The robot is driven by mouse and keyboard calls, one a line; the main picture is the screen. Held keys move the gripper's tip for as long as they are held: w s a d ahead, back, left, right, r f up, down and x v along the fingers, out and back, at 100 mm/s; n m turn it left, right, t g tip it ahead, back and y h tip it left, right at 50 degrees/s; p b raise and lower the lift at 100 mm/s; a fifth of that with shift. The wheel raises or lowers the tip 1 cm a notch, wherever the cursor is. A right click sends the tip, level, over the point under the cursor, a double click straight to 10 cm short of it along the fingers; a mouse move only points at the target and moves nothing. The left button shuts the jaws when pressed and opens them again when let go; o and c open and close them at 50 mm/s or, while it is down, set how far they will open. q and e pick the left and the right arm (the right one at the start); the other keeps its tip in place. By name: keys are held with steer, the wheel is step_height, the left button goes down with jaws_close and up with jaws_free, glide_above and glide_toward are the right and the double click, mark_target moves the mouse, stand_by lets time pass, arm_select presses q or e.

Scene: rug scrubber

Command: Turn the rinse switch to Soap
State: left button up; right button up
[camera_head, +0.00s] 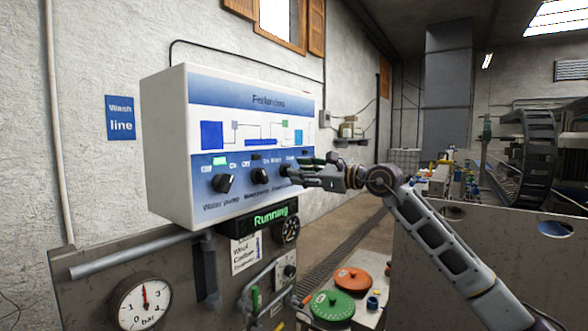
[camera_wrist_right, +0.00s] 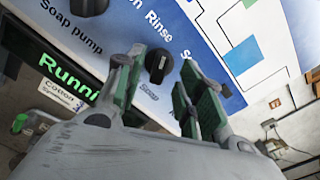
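The control box (camera_head: 165,140) is mounted on the left, with a row of black rotary knobs on its blue front. The rinse knob (camera_wrist_right: 158,65) shows in the right wrist view below the words "Rinse" and a cut-off "S". My right gripper (camera_head: 297,174) is at the right end of the knob row, its tips near the panel. In the right wrist view my right gripper (camera_wrist_right: 162,72) has its green-padded fingers apart, one on each side of the rinse knob; contact cannot be told. In the head view the gripper hides most of this knob. My left gripper is out of view.
Left of it are the soap pump knob (camera_head: 260,176) and water pump knob (camera_head: 222,183). A green "Running" display (camera_head: 270,216) hangs under the box. Below stand a pressure gauge (camera_head: 142,303), pipes, and green (camera_head: 332,306) and orange (camera_head: 353,280) lids.

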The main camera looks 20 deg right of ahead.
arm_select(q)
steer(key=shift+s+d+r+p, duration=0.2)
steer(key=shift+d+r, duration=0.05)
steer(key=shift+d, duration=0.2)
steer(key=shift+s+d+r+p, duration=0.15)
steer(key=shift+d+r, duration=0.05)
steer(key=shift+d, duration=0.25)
arm_select(e)
steer(key=x, duration=0.3)
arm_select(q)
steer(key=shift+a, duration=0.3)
arm_select(e)
steer(key=shift+c, duration=0.3)
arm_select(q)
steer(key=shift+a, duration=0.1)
arm_select(e)
jaws_close()
